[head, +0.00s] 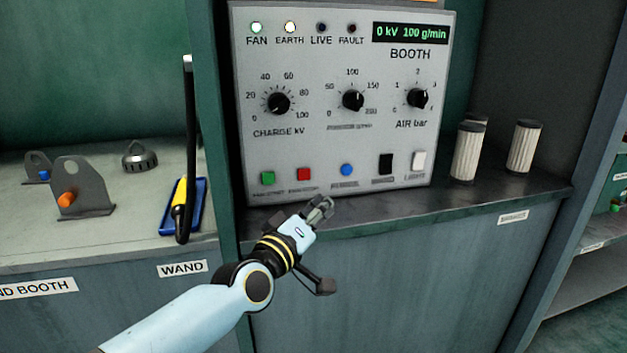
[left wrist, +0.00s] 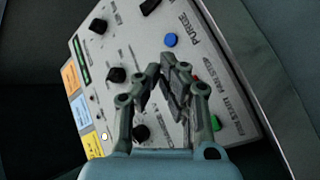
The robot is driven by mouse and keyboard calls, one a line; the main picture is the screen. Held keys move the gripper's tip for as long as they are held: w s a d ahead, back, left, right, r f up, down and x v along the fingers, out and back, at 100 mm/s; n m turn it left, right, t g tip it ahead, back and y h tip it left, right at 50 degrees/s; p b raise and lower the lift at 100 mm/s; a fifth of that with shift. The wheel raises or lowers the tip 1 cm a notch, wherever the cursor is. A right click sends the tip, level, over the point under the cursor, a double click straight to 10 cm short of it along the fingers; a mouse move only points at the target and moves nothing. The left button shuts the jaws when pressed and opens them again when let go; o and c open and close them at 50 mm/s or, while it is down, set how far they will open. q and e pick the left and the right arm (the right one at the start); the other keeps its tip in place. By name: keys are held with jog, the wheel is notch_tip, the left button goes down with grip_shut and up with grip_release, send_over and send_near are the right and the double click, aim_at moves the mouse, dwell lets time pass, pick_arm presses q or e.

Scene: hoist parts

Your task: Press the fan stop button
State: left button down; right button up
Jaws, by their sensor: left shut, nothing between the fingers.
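The grey booth control panel (head: 340,135) stands on a shelf. The red fan stop button (head: 303,174) is in its bottom row, between the green fan start button (head: 268,178) and the blue purge button (head: 347,170). My left gripper (head: 321,208) is shut and empty, in front of the panel, below and slightly right of the red button in the head view. In the left wrist view my left gripper (left wrist: 165,75) points at the panel face, and its fingers hide most or all of the red button. The green button (left wrist: 217,123) and blue button (left wrist: 170,40) show there. My right gripper is not in view.
A black switch (head: 386,163) and a white switch (head: 418,160) sit right of the blue button. Pleated filters (head: 468,150) stand right of the panel. The panel's fan and earth lamps (head: 290,27) are lit.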

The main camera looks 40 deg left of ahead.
aim_at(304, 174)
pick_arm(q)
jog(key=shift+w+a, duration=0.1)
jog(key=w+a+b, duration=0.1)
jog(key=w+a, duration=0.1)
jog(key=w+a+b, duration=0.1)
jog(key=w+a, duration=0.1)
jog(key=a, duration=0.1)
jog(key=shift+w+a+f, duration=0.15)
jog(key=shift+w, duration=0.1)
jog(key=shift+w+a+b, duration=0.35)
jog(key=shift+w+a, duration=0.15)
jog(key=shift+a, duration=0.15)
dwell(1.2)
jog(key=shift+w+a, duration=0.25)
jog(key=shift+a, duration=0.05)
jog(key=shift+w+a+b, duration=0.3)
jog(key=shift+b, duration=0.05)
dwell(0.7)
jog(key=shift+s+d+r, duration=0.1)
jog(key=shift+r, duration=0.1)
jog(key=shift+s+d+p, duration=0.45)
jog(key=shift+s+d, duration=0.05)
jog(key=shift+d, duration=0.05)
